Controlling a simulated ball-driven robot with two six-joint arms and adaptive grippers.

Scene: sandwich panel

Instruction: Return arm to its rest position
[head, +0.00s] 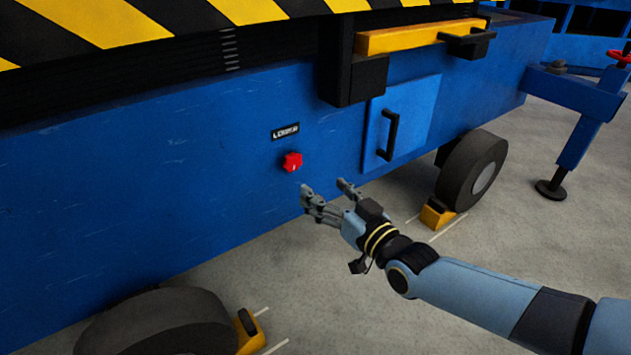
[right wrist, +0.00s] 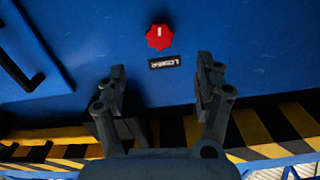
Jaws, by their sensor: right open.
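My right gripper (head: 328,196) is open and empty in front of the blue side panel (head: 180,180), coming in from the right. A red knob (head: 291,161) is on the panel, just above and left of the fingertips, under a small dark label (head: 285,131). In the right wrist view my gripper (right wrist: 160,80) has its fingers spread wide, and the red knob (right wrist: 159,36) and label (right wrist: 165,62) show beyond them. The fingers look apart from the knob. My left gripper is not in view.
A small blue door (head: 405,120) with a black handle (head: 388,134) is right of the knob. Wheels (head: 472,172) with yellow chocks (head: 436,214) stand below. An outrigger leg (head: 578,140) is at the right. Grey floor (head: 340,300) is open in front.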

